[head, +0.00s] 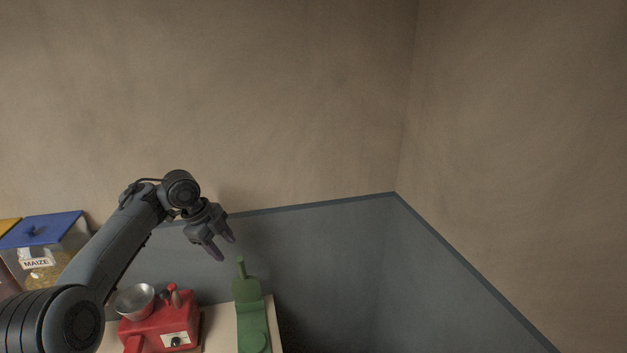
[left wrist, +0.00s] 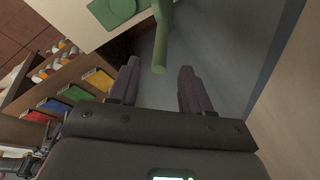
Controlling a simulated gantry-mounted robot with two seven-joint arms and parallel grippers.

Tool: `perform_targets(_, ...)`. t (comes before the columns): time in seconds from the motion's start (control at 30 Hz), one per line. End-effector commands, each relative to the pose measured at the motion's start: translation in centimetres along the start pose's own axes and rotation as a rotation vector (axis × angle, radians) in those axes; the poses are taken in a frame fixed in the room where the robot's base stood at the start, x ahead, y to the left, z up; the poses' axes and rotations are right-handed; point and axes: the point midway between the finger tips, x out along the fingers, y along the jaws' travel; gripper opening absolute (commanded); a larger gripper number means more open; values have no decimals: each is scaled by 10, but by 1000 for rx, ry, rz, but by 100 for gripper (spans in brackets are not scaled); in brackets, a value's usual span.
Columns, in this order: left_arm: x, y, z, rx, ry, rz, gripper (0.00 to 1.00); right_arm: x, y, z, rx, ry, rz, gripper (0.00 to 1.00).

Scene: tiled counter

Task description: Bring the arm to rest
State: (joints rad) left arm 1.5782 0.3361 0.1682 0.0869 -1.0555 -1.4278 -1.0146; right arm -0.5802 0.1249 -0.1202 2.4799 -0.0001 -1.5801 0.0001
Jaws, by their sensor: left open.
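My left arm comes in from the lower left in the head view. Its left gripper (head: 221,246) hangs in the air, fingers pointing down, above and a little left of a green device (head: 252,325) with an upright handle. In the left wrist view the two fingers of the left gripper (left wrist: 156,85) are apart with nothing held between them. The green handle (left wrist: 161,45) shows beyond the fingertips there, apart from them as far as I can tell. My right gripper is not in view.
A red machine (head: 165,325) with a metal bowl (head: 135,301) stands left of the green device. A blue-lidded maize bin (head: 42,230) is at far left. The grey-panelled corner at right is clear.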

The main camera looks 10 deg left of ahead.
Motion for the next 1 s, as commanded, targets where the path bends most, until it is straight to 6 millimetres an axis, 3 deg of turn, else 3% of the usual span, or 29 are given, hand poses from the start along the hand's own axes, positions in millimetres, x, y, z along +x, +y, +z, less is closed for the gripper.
perform_targets(0.17, 39, 9, 21, -101, -68, 15, 48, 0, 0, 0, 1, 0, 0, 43)
perform_targets(0.27, 73, 21, 38, -195, -134, 21, 48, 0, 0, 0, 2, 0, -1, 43)
perform_targets(0.4, 120, 44, 53, -330, -225, 12, 48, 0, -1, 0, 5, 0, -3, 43)
perform_targets(0.57, 164, 77, 58, -459, -305, -12, 48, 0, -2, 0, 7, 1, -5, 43)
perform_targets(0.77, 219, 139, 42, -624, -381, -63, 48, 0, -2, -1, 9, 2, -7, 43)
perform_targets(1.0, 259, 234, -7, -832, -395, -137, 48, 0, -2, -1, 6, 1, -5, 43)
